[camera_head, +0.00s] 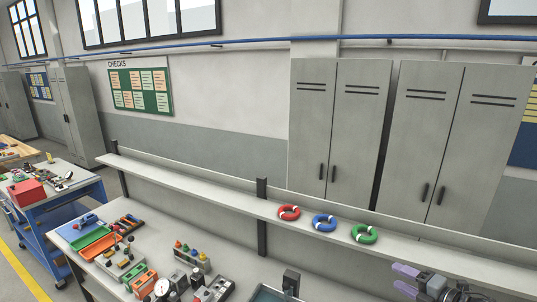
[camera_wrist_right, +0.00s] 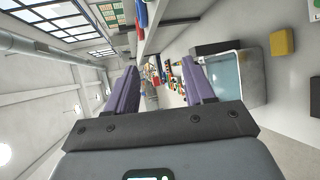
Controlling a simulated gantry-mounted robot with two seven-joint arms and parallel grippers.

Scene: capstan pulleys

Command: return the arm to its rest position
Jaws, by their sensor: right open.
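My right gripper (camera_head: 397,276) is at the lower right of the head view, in front of the shelf. Its two purple fingers point left and are apart, with nothing between them. The right wrist view also shows the open right gripper (camera_wrist_right: 160,70) with a clear gap between the fingers. My left gripper is in neither view.
A long shelf (camera_head: 195,188) carries a red ring (camera_head: 289,213), a blue ring (camera_head: 324,222) and a green ring (camera_head: 365,234). The bench below holds an orange tray (camera_head: 100,241) and several small parts. The wrist view shows a metal tub (camera_wrist_right: 247,75) and a yellow block (camera_wrist_right: 282,42).

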